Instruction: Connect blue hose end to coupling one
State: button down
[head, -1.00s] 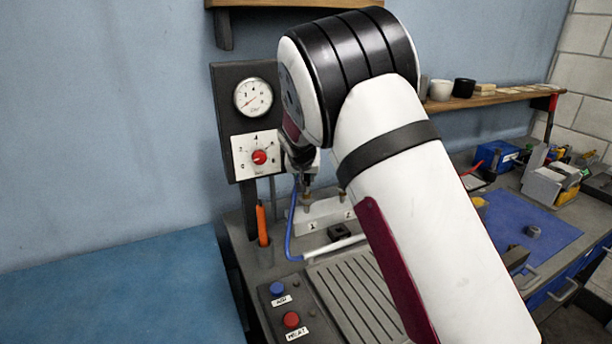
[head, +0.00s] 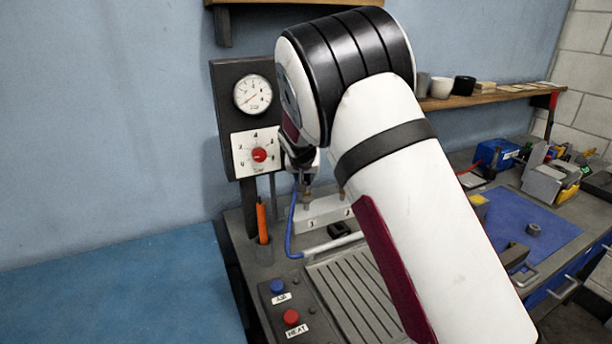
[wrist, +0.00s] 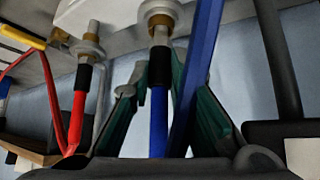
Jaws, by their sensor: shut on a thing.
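The blue hose (head: 290,225) rises from the bench to my gripper (head: 301,172). In the wrist view my gripper (wrist: 158,85) has its green fingers closed around the blue hose end (wrist: 158,120), which has a black collar and a metal tip. The tip points at the brass coupling (wrist: 160,15) and overlaps it in the picture; I cannot tell whether it is seated. The white coupling block (head: 322,214) with numbered labels stands below my gripper in the head view. My gripper partly hides coupling one there.
A red hose (wrist: 78,112) with a black collar sits at the neighbouring coupling in the wrist view. The gauge panel (head: 246,120) stands behind left, with an orange-handled tool (head: 262,223) below it. Blue and red buttons (head: 291,318) are in front.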

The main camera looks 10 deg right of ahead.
jog(key=shift+f, duration=0.7)
jog(key=c, duration=1.1)
grip_release()
jog(key=shift+s+r, duration=0.1)
jog(key=shift+r, duration=0.05)
jog(key=p+v, duration=0.4)
jog(key=v, duration=0.2)
jog(key=shift+s+a+r, duration=0.2)
jog(key=shift+r, duration=0.1)
